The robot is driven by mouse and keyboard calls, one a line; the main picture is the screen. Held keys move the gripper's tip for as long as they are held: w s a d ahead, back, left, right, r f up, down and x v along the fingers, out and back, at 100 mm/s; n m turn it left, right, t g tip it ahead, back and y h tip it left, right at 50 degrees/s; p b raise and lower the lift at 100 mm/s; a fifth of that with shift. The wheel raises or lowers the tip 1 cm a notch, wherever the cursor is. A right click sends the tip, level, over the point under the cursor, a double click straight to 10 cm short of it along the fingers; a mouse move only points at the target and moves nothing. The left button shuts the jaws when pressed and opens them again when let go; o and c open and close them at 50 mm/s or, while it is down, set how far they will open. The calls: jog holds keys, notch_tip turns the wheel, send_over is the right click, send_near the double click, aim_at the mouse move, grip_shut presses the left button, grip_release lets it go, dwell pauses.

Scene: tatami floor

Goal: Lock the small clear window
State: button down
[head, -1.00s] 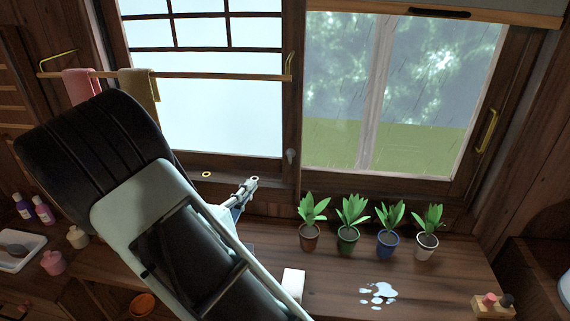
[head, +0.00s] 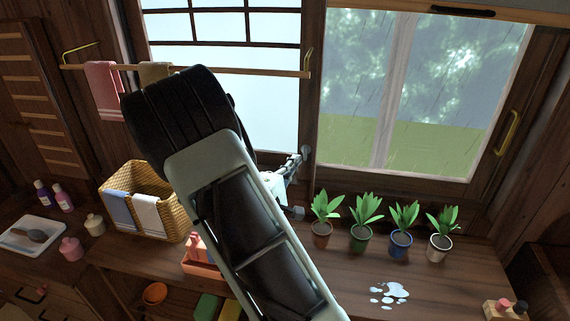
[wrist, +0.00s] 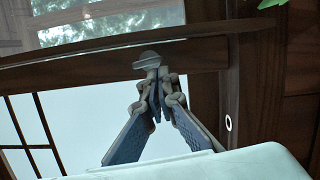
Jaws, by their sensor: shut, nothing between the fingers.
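The clear window (head: 420,90) stands at the right in the head view, with rain and greenery behind its glass. A small grey latch knob (wrist: 147,60) is on the dark wooden frame bar between the clear window and the frosted, gridded window (head: 275,110). My gripper (wrist: 156,80) is shut and empty, its fingertips right at the knob in the wrist view. I cannot tell whether they touch it. In the head view my gripper (head: 300,160) is at the middle post, and my arm hides part of the frosted window.
Several potted plants (head: 363,236) stand on the counter below the clear window, right of my gripper. A puddle (head: 390,292) lies in front of them. A towel rail (head: 200,70) crosses the frosted window. A wicker basket (head: 150,220) is at the left.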

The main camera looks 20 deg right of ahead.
jog(key=shift+s+d+f+n+t+p, duration=0.15)
jog(key=shift+n+p, duration=0.25)
jog(key=shift+n, duration=0.35)
jog(key=shift+d+n+t+p, duration=0.15)
jog(key=shift+n+p, duration=0.25)
jog(key=shift+n, duration=0.35)
jog(key=shift+s+d+f+n+t+p, duration=0.2)
jog(key=shift+n+t, duration=0.25)
jog(key=shift+n, duration=1.3)
jog(key=shift+s+d+f+n+t+p, duration=0.2)
jog(key=shift+n+t, duration=0.3)
jog(key=shift+n, duration=1.3)
jog(key=shift+s+d+f+n+t+p, duration=0.15)
jog(key=shift+d+n+t, duration=0.25)
jog(key=shift+n, duration=1.35)
jog(key=shift+r+y, duration=0.1)
jog(key=shift+y, duration=0.2)
